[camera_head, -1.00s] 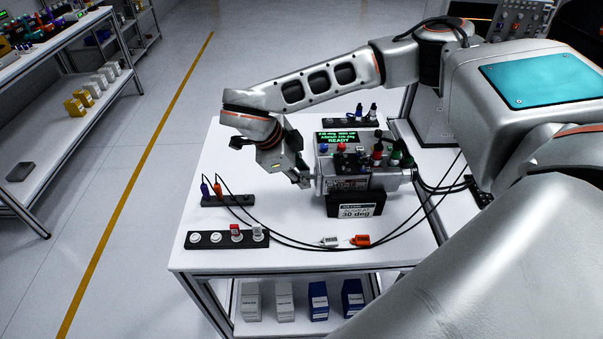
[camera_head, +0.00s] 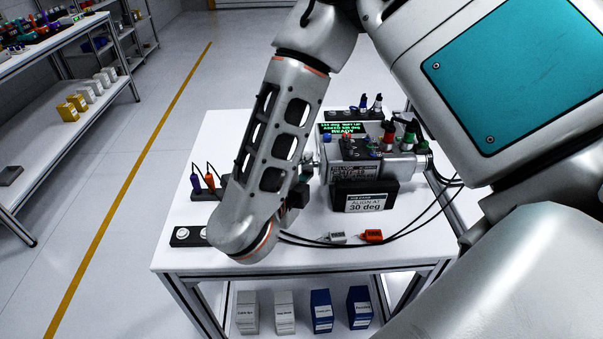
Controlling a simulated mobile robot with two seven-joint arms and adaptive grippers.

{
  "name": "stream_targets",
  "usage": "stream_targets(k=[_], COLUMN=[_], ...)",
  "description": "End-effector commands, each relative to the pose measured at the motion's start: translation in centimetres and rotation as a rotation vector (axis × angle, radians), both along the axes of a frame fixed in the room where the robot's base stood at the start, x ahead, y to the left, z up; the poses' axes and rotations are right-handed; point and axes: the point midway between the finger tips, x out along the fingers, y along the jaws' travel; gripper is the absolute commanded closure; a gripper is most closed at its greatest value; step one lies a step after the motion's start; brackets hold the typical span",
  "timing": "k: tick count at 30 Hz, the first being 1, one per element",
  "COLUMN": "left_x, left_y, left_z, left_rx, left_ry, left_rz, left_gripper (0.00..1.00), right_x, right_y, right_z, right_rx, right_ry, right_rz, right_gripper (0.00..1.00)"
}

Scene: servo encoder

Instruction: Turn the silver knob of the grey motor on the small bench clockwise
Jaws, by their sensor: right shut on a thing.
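The grey motor (camera_head: 402,166) sits on the small white bench (camera_head: 215,252), with a green-lit display (camera_head: 342,129) behind it and a black sign (camera_head: 365,196) reading "ALIGN AT 30 deg" in front. My right gripper (camera_head: 306,177) is at the motor's left end, mostly hidden behind my own forearm and wrist. It is shut on the silver knob there; the knob is largely covered, so its angle cannot be read. My left gripper is not in view.
A black strip with white sockets (camera_head: 189,237) is partly covered by my wrist. Loose white and orange connectors (camera_head: 371,236) and black cables lie at the front. Boxes (camera_head: 321,311) stand on the lower shelf.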

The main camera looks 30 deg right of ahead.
Motion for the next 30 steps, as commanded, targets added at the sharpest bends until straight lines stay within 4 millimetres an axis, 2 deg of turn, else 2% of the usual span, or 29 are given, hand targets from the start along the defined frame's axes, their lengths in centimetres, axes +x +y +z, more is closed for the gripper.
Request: stream_targets(k=[1,12,18,28,29,30], left_x=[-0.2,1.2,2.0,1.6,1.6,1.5], left_y=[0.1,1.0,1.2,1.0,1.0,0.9], left_z=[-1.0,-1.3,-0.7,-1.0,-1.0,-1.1], left_rx=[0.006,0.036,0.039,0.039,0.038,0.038], left_ry=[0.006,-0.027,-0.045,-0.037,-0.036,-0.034], left_rz=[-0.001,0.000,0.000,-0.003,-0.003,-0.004], left_gripper=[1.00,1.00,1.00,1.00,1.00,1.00], right_x=[0.0,-0.1,-0.1,-0.1,-0.1,-0.1], right_y=[0.1,0.1,0.1,0.1,0.1,0.1], right_z=[-0.7,-0.6,-0.4,-0.4,-0.4,-0.4], right_rx=[-0.020,-0.092,-0.102,-0.102,-0.102,-0.102], right_ry=[-0.022,-0.147,-0.166,-0.167,-0.167,-0.167], right_rz=[0.003,0.001,-0.001,0.000,0.000,0.000], right_gripper=[0.99,0.99,0.99,0.99,0.72,0.62])
